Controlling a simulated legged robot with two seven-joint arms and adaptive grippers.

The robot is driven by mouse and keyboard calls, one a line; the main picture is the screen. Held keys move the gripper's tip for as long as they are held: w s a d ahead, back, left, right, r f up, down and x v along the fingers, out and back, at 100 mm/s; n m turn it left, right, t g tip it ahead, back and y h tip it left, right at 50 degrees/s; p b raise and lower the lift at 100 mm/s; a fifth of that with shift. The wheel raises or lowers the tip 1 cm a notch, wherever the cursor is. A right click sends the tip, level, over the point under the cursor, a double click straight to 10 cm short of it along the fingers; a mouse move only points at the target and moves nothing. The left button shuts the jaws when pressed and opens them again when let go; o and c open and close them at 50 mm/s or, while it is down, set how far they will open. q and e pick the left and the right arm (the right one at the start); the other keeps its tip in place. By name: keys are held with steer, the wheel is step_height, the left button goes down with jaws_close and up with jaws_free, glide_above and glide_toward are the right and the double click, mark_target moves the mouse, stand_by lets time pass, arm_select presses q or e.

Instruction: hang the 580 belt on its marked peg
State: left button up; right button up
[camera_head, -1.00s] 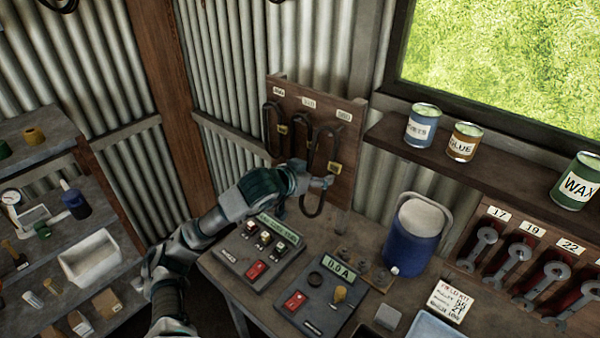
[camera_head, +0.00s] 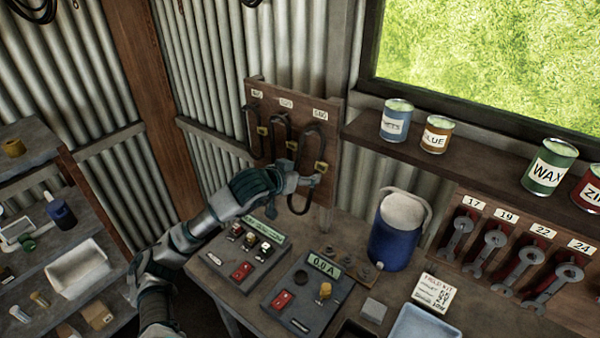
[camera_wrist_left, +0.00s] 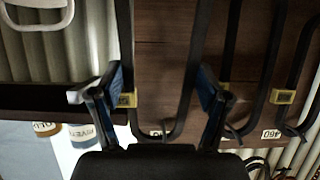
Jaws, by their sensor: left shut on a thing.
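The held belt (camera_head: 301,210) is a dark loop with a yellow tag (camera_head: 321,167). My left gripper (camera_head: 312,181) is shut on it in front of the peg board's right side. The belt rises above the gripper to just below the rightmost label (camera_head: 320,114), and its lower loop hangs below the gripper. In the left wrist view the belt (camera_wrist_left: 188,95) runs between the two fingers (camera_wrist_left: 160,105). I cannot tell whether its top is around a peg. Its tag is too small to read. My right gripper is not in view.
Two other tagged belts, left (camera_head: 252,135) and middle (camera_head: 275,132), hang on the wooden board (camera_head: 330,140) close beside the held one. A bench with control boxes (camera_head: 306,292) and a blue jug (camera_head: 396,240) lies below. A can shelf (camera_head: 460,165) is at right.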

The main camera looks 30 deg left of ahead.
arm_select(q)
steer(key=o, duration=1.4)
steer(key=shift+a, duration=0.15)
steer(key=shift+o, duration=1.4)
steer(key=shift+a, duration=0.3)
steer(key=a+v, duration=0.1)
steer(key=v, duration=1)
steer(key=shift+s, duration=0.45)
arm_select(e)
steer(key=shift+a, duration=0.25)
